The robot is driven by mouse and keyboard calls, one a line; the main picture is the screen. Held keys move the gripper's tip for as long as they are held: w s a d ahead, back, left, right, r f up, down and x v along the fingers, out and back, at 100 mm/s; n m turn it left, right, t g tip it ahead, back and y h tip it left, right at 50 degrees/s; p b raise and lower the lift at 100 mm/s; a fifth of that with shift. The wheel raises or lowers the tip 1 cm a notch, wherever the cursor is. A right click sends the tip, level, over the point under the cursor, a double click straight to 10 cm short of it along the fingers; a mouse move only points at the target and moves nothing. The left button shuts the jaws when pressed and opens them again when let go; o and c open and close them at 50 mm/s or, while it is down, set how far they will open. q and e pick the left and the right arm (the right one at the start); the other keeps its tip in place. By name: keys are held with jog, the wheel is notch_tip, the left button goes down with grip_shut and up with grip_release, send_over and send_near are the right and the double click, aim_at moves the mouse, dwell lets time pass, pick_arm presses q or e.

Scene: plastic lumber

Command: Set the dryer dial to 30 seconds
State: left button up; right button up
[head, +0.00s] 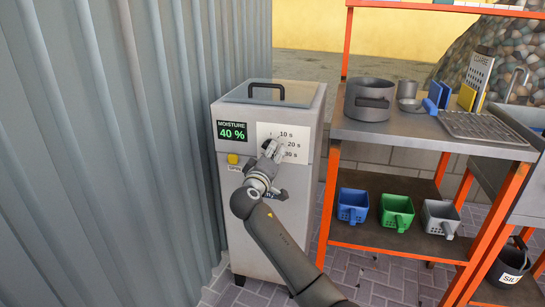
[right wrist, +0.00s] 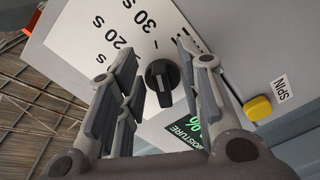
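The dryer (head: 263,200) is a grey box with a handled lid, standing by the corrugated wall. Its white dial plate (head: 291,132) carries the labels 10 s, 20 s and 30 s. The round black dial (right wrist: 162,80) has a raised grip bar, upright in the right wrist view; I cannot tell which label it points to. My right gripper (head: 270,150) is at the plate and mostly hides the dial in the head view. In the right wrist view its fingers (right wrist: 157,58) are open, one on each side of the dial, with gaps. My left gripper is not in view.
A yellow SPIN button (head: 233,159) and a green MOISTURE 40 % display (head: 232,131) are left of the dial. An orange-framed shelf (head: 400,135) with a pot (head: 369,101) and baskets stands close on the right. The corrugated wall (head: 120,150) is close on the left.

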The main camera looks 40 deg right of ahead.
jog(key=v, duration=1.2)
jog(key=shift+f, duration=0.1)
